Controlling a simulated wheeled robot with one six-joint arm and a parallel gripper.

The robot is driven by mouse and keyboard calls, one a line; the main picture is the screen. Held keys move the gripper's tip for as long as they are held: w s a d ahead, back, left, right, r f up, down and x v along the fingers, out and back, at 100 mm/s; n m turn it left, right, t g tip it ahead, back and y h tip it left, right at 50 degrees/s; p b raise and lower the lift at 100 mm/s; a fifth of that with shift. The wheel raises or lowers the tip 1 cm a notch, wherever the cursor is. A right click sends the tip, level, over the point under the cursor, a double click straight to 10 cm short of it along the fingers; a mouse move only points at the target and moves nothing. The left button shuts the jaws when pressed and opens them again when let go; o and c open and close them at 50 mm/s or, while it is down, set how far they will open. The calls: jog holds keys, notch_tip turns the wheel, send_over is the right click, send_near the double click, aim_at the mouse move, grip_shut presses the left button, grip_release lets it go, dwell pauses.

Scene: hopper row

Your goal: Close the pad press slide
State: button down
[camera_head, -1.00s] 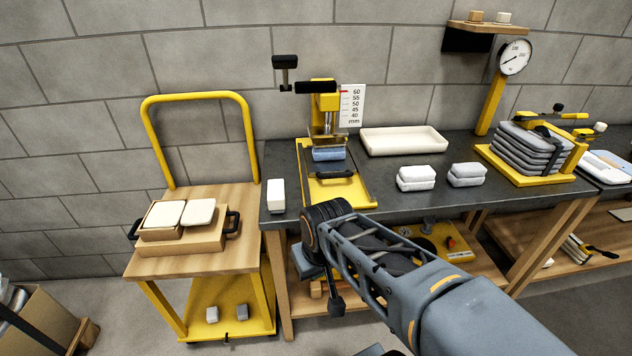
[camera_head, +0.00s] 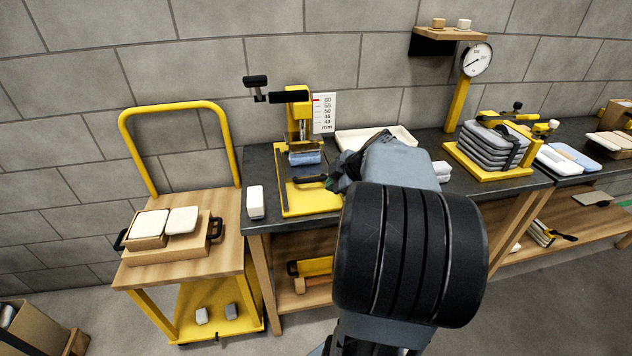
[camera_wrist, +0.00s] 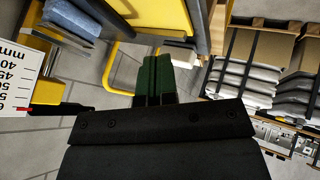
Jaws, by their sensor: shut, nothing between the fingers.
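The yellow pad press (camera_head: 298,125) stands at the left end of the dark bench. A blue pad (camera_head: 306,158) lies beneath its head; it also shows in the wrist view (camera_wrist: 76,18). The slide's black handle (camera_head: 309,180) lies in front of the pad, above the yellow base plate (camera_head: 305,203). I cannot tell how far the slide is out. My gripper (camera_head: 336,181) is just right of the handle, largely hidden by my wrist and arm. In the wrist view its green fingers (camera_wrist: 154,72) are together and empty. Contact with the handle is not visible.
A white mm scale (camera_head: 323,113) stands beside the press. A white tray (camera_head: 358,138) lies behind my wrist. A white block (camera_head: 255,202) is left of the base plate. A wooden cart (camera_head: 190,238) stands left of the bench. Strapped grey pads (camera_head: 490,145) sit right.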

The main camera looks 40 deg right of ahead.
jog(key=x, duration=1)
jog(key=shift+w+d+r, duration=0.1)
jog(key=shift+w+d, duration=0.1)
jog(key=shift+d, duration=0.2)
jog(key=shift+w+d+r+p, duration=0.2)
jog(key=shift+w+d+p, duration=0.05)
jog(key=shift+w, duration=0.2)
jog(key=shift+w+d+r+p, duration=0.2)
jog(key=shift+w+d+p, duration=0.05)
jog(key=shift+w, duration=0.25)
jog(key=shift+w+d, duration=0.35)
jog(key=shift+w, duration=0.3)
